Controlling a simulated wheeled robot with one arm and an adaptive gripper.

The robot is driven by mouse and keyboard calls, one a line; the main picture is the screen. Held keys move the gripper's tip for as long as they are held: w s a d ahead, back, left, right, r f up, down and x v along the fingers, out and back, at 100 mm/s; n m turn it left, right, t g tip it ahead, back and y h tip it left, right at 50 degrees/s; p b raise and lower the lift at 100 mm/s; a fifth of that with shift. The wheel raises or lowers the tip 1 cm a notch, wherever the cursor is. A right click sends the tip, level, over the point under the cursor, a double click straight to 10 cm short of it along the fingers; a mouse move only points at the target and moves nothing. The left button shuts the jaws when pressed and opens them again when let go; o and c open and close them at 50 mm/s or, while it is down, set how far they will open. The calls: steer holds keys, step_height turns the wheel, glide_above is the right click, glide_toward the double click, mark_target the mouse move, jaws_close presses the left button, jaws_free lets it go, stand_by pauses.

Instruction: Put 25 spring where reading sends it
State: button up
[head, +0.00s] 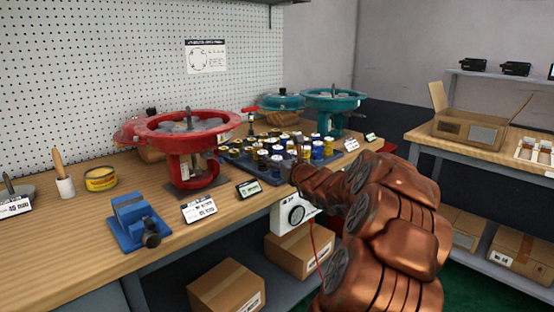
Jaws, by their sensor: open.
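A dark tray (232,158) on the wooden bench holds several small coil-like pieces (262,153) in yellow, blue, white and dark colours. I cannot tell which one is the 25 spring. A small device with a lit display (248,188) stands in front of the tray; its reading is too small to make out. A red valve actuator (187,123) stands left of the tray, and a teal one (333,98) stands behind it to the right. My gripper (291,168) is over the tray's front right part, open, its fingers small and partly hidden by my copper arm.
White cards stand before the red actuator (199,210) and near the teal one (351,145). A blue vise (134,222) and yellow tin (100,178) are at left. A white dial unit (293,214) sits below the bench edge. An open cardboard box (470,130) is on the right table.

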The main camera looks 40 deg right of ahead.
steer(key=shift+r, duration=0.1)
steer(key=shift+s, duration=0.15)
steer(key=v, duration=1.1)
steer(key=shift+s+a+p, duration=0.15)
steer(key=shift+s+p, duration=0.15)
steer(key=shift+p, duration=0.15)
